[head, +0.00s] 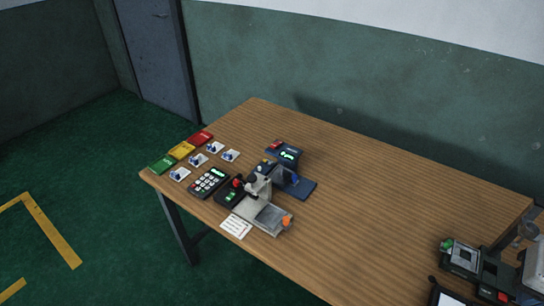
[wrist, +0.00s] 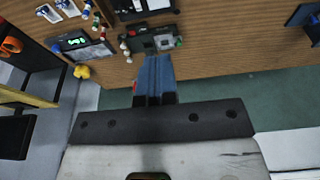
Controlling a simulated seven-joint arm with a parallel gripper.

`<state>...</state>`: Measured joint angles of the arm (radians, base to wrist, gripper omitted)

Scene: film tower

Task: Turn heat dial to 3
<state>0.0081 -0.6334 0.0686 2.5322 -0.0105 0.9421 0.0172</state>
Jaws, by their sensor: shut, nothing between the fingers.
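My gripper (wrist: 155,60) shows in the wrist view with its two blue fingers together and nothing between them. The fingertips point at the table, just below a dark device with a grey panel (wrist: 152,40). I cannot tell whether they touch it. The gripper is not clearly visible in the head view. No dial marked as heat can be made out, and no numbers are readable. Small knobs show in the wrist view: a yellow one (wrist: 81,72) below a device with a green display (wrist: 76,42), and an orange ring-like part (wrist: 11,45) at the left edge.
In the head view, a wooden table (head: 370,200) carries a keypad (head: 209,182), a grey machine with an orange part (head: 268,214), coloured boxes (head: 181,150) and several small white cards. A dark device (head: 463,256) is at the lower right. The table's middle is clear.

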